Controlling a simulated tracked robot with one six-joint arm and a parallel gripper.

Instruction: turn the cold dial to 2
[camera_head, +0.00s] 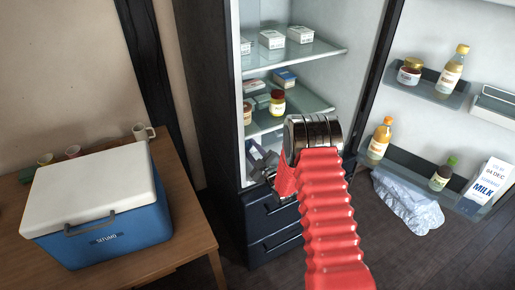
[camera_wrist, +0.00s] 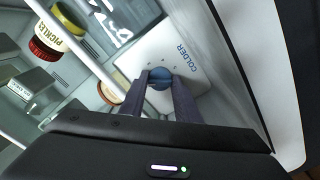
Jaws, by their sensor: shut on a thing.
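The cold dial (camera_wrist: 161,78) is a small round blue knob on a pale plate (camera_wrist: 190,62) marked "COLDER" inside the fridge. In the wrist view my gripper (camera_wrist: 161,88) has its two dark fingers on either side of the dial, shut on it. The number the dial points to cannot be read. In the head view my gripper (camera_head: 262,165) is at the left inner side of the open fridge, below the glass shelves; the dial cannot be made out there.
A glass shelf (camera_head: 300,108) with jars and boxes is just above my gripper. The open door (camera_head: 420,20) at right holds bottles and a milk carton (camera_head: 487,184). A blue cooler (camera_head: 100,215) stands on the table at left.

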